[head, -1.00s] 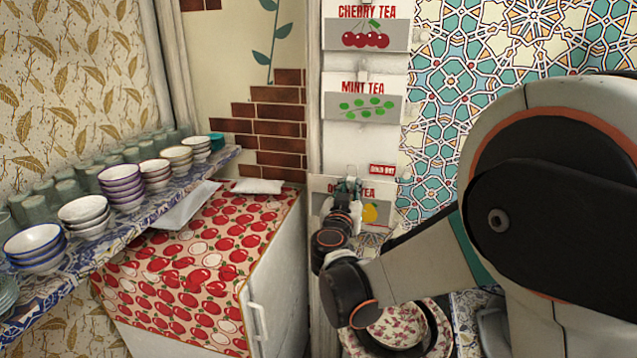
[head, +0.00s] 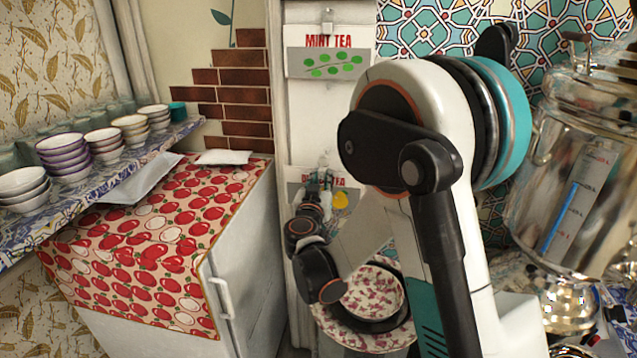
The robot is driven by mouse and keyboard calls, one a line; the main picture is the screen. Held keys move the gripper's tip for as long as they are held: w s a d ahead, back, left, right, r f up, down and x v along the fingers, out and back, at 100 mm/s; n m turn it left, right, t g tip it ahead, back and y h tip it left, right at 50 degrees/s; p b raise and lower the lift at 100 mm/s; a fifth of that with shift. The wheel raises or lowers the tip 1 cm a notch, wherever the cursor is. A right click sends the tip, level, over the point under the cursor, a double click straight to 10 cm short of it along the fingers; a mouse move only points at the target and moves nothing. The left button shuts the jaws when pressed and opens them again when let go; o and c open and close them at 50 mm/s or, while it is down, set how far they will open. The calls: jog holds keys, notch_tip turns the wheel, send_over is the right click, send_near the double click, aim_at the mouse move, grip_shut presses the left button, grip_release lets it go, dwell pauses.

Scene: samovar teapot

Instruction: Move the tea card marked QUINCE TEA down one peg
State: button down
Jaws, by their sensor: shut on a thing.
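The QUINCE TEA card (head: 340,188) is a white card with a grey band and a yellow fruit. It stands upright against the white board (head: 312,125), low down, below the MINT TEA card (head: 325,62). A stretch of bare board separates the two cards. My gripper (head: 321,181) is shut on the QUINCE TEA card near the middle of its upper part and covers much of its lettering. My arm hides the card's right side. I cannot tell whether the card hangs on a peg.
A large shiny samovar (head: 570,185) stands at the right, beside my arm. Flowered plates (head: 375,292) lie below the card.

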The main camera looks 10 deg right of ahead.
jog(key=shift+p+x, duration=0.3)
jog(key=shift+x, duration=2.15)
jog(key=shift+w+d+f+b, duration=0.25)
jog(key=shift+w+f+b, duration=0.4)
jog(key=shift+w+f, duration=0.05)
jog(key=c, duration=1.4)
grip_release()
jog(key=shift+o, duration=0.2)
